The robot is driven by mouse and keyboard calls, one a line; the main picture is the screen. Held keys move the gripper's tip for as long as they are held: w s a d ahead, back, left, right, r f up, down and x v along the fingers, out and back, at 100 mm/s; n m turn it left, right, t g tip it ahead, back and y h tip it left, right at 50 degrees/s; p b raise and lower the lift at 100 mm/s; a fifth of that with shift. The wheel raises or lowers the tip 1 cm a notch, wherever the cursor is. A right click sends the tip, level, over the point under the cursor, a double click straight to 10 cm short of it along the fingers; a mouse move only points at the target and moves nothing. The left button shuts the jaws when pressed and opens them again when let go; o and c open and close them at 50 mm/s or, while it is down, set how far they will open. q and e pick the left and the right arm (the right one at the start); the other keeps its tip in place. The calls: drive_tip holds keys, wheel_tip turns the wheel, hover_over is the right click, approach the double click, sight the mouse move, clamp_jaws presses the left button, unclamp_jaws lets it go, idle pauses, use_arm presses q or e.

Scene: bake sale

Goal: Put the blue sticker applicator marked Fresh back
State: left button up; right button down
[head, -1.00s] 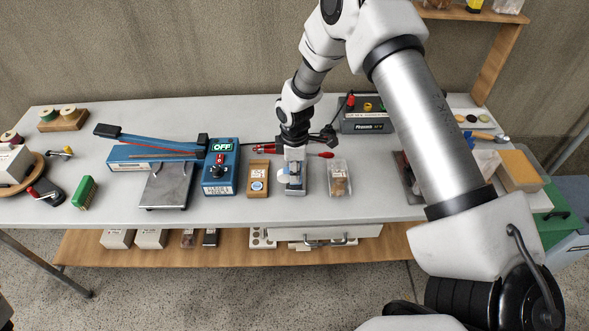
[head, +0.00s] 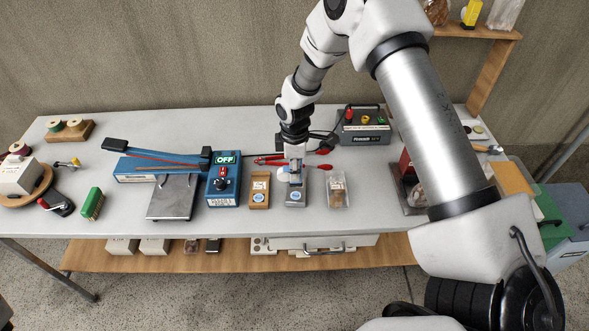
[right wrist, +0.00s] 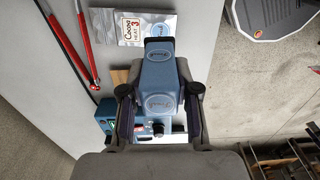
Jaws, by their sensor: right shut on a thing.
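My right gripper (head: 295,170) points down over the front middle of the table. It is shut on the blue sticker applicator (right wrist: 158,75), whose round label reads "Fresh" in the right wrist view. The fingers (right wrist: 159,115) press on its two sides. In the head view a small grey-blue body with a round label (head: 296,197) shows just below the fingers. I cannot tell whether the applicator's underside touches the table. My left gripper is not in view.
A wooden block (head: 259,190) stands just left of the gripper, with the blue control box (head: 223,183) beyond it. Red-handled tools (head: 270,159) lie behind. The table's front edge is near.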

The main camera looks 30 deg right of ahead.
drive_tip(key=shift+r, duration=0.4)
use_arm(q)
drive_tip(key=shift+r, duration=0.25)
use_arm(e)
drive_tip(key=shift+f, duration=0.1)
